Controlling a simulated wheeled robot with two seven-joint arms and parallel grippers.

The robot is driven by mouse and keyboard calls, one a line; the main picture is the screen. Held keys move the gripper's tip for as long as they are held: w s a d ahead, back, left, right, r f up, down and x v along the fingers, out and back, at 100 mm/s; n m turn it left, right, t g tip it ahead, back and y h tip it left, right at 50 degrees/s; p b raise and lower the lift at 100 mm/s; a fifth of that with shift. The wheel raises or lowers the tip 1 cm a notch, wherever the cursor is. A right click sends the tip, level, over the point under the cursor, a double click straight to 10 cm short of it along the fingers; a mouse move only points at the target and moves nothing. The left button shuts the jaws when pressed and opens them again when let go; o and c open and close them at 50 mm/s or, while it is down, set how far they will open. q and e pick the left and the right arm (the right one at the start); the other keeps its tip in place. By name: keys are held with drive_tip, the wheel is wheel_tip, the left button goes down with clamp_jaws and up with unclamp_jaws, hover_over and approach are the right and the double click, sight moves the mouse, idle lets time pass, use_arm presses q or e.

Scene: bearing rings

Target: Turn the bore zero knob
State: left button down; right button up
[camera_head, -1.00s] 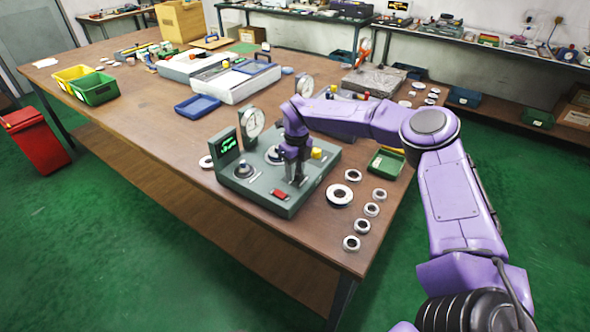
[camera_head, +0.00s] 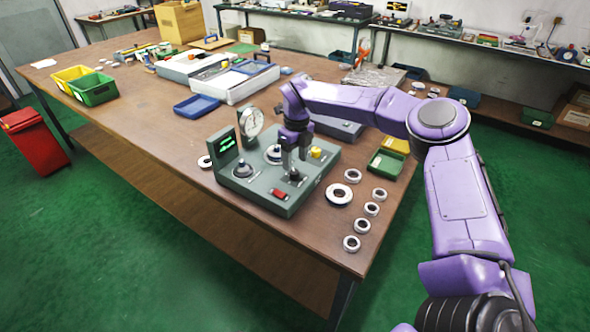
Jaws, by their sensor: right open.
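A grey-green gauge fixture (camera_head: 262,198) stands near the table's front right corner. A small dark knob (camera_head: 296,176) is on the right part of its top; it seems to be the bore zero knob, but no label is readable. My right gripper (camera_head: 294,163) points down just above and around the back of this knob, open, with nothing held between the fingers. Whether a finger touches the knob cannot be told. A yellow knob (camera_head: 316,152) is behind it to the right, and a red switch (camera_head: 279,194) is at the front. My left gripper is not in view.
The fixture carries a green-lit display (camera_head: 225,142), a dial gauge (camera_head: 250,123) and dark-topped posts. Metal rings (camera_head: 340,194) lie to its right by the table edge. A green tray (camera_head: 387,162) is behind them. A blue tray (camera_head: 197,106) is at the back left.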

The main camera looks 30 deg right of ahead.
sight(296, 171)
wheel_tip(296, 171, up, 6)
drive_tip(key=shift+d, duration=0.1)
idle(0.4)
